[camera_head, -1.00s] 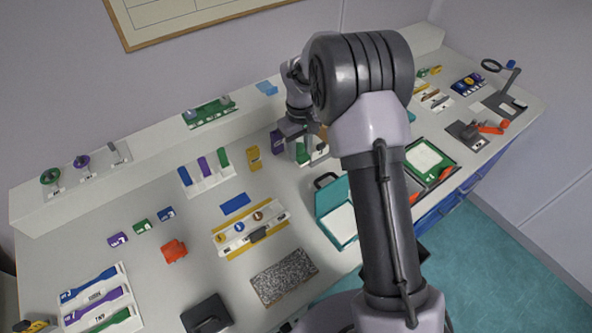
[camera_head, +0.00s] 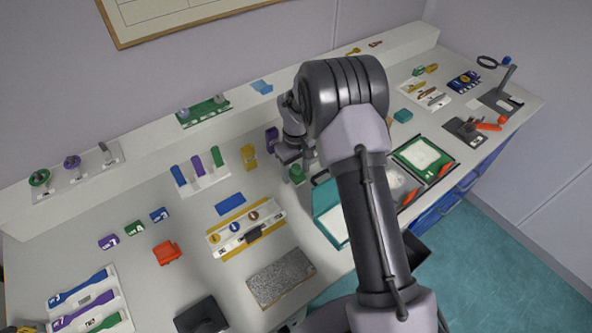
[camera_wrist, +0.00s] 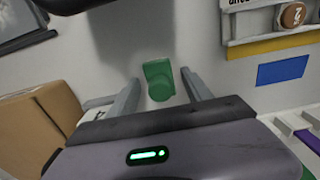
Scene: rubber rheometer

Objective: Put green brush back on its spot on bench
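The green brush (camera_head: 297,173) is a small green piece with a squarish base and a round upper part. It stands on the grey bench (camera_head: 190,232), just below my gripper (camera_head: 297,157) in the head view. In the wrist view, the brush (camera_wrist: 159,80) shows between the two fingers of my gripper (camera_wrist: 160,88), with a gap on each side. My gripper is open. My arm hides part of the bench to the right of the brush.
A teal case (camera_head: 327,208) is close in front. A brown box (camera_wrist: 40,125) is near one finger in the wrist view. A blue pad (camera_head: 230,204) lies further left.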

